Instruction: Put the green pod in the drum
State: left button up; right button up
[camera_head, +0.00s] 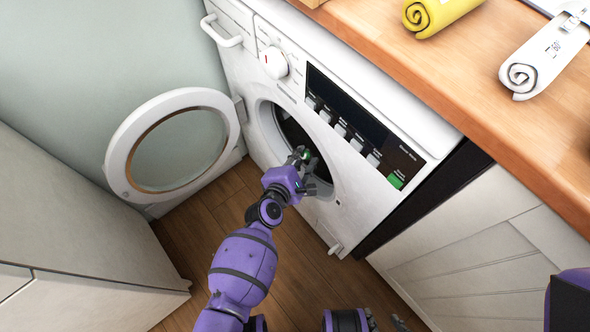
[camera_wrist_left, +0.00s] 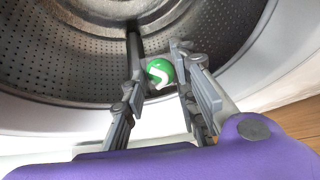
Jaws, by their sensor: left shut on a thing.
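The green pod (camera_wrist_left: 159,73), with a white swirl, is between the fingertips of my left gripper (camera_wrist_left: 160,75) in the left wrist view. A small bit of the green pod (camera_head: 305,154) also shows in the head view. My left gripper (camera_head: 303,160) is shut on it at the mouth of the washing machine. The drum (camera_wrist_left: 75,60) is perforated metal and lies behind the pod. In the head view the dark drum opening (camera_head: 288,127) is partly hidden by my gripper.
The round door (camera_head: 118,150) stands wide open to the left. The white washing machine (camera_head: 345,180) has a dark panel and a green button (camera_head: 396,180). A yellow rolled towel (camera_head: 440,14) and a white rolled towel (camera_head: 540,58) lie on the wooden counter (camera_head: 470,90).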

pick_arm(q)
jog(key=w+d+b, duration=0.2)
jog(key=w+d, duration=0.3)
jog(key=w, duration=0.5)
jog(key=shift+d, duration=0.3)
jog(key=shift+w, duration=0.1)
jog(key=o, duration=1)
jog(key=shift+v, duration=3.8)
